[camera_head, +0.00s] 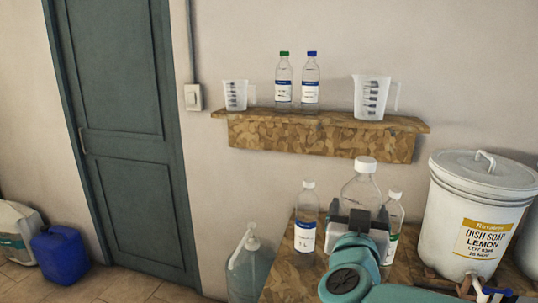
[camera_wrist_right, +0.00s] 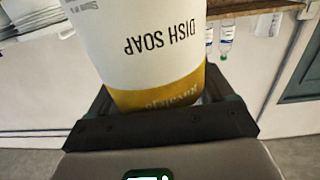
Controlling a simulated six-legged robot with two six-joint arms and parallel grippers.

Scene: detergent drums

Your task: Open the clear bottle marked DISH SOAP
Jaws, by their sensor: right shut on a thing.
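The clear bottle (camera_head: 362,191) has a white cap (camera_head: 366,164) on its neck and stands upright at the wooden table. In the right wrist view its label (camera_wrist_right: 150,50) shows upside down, white and yellow, reading DISH SOAP. My right gripper (camera_head: 358,218) is shut around the bottle's body, with a jaw on each side; its dark jaws also show in the right wrist view (camera_wrist_right: 162,112). The gripper hides the bottle's lower part in the head view. My left gripper is in neither view.
Smaller capped bottles stand close on the left (camera_head: 306,222) and right (camera_head: 393,218). A white DISH SOAP LEMON drum (camera_head: 447,215) is at right. A wall shelf (camera_head: 320,140) behind holds two bottles and two measuring jugs. The table's left strip is clear.

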